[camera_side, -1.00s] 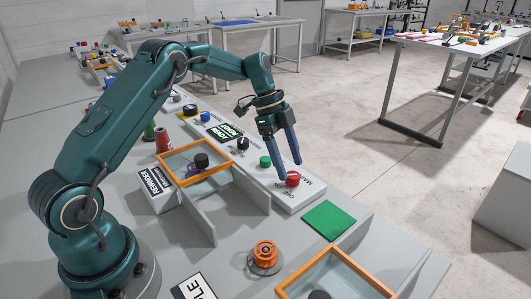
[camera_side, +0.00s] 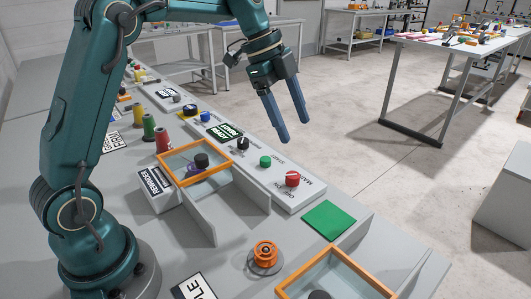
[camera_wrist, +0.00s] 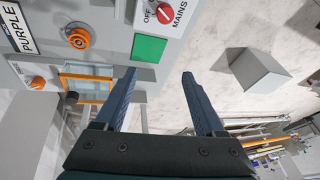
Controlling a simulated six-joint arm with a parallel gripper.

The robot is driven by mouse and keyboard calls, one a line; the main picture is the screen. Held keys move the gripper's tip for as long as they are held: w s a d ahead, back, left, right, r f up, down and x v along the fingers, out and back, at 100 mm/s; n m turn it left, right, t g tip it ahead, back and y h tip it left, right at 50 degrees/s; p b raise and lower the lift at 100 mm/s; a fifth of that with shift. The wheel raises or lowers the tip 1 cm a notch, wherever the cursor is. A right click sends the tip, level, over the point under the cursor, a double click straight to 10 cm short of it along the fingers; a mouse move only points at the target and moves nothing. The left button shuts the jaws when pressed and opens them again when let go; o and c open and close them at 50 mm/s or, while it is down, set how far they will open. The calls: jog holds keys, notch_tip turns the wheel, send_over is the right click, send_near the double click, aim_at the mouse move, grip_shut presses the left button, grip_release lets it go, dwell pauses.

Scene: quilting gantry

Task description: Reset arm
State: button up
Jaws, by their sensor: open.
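My gripper (camera_side: 295,136) is raised in the air above the far edge of the bench, past the control panel, with its two blue fingers apart and nothing between them. In the wrist view my gripper (camera_wrist: 160,76) also shows open and empty. The red MAINS knob (camera_side: 292,179) sits on the white control panel (camera_side: 315,189), below and apart from the fingers. It also shows at the top of the wrist view (camera_wrist: 166,13).
A green button (camera_side: 265,161), a black knob (camera_side: 243,143) and a lit green display (camera_side: 224,131) are on the panel. An orange-framed box (camera_side: 228,149), a green pad (camera_side: 329,220) and an orange spool (camera_side: 264,253) are on the bench. Open floor (camera_side: 350,130) lies beyond.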

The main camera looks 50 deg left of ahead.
jog(key=s+d+r+n+t+y, duration=0.1)
jog(key=s+d+r+n, duration=0.1)
jog(key=s+d+r, duration=0.3)
jog(key=s+a+f+n+t+y, duration=0.1)
jog(key=s+f+n, duration=0.2)
jog(key=s+n, duration=0.4)
jog(key=s+a+f+n+y, duration=0.1)
jog(key=s+f+n, duration=0.3)
jog(key=s, duration=0.5)
jog(key=a+n, duration=0.1)
jog(key=n, duration=0.1)
jog(key=shift+f+n+t, duration=0.2)
jog(key=shift+n+t, duration=0.2)
jog(key=shift+a, duration=0.1)
jog(key=shift+c, duration=0.3)
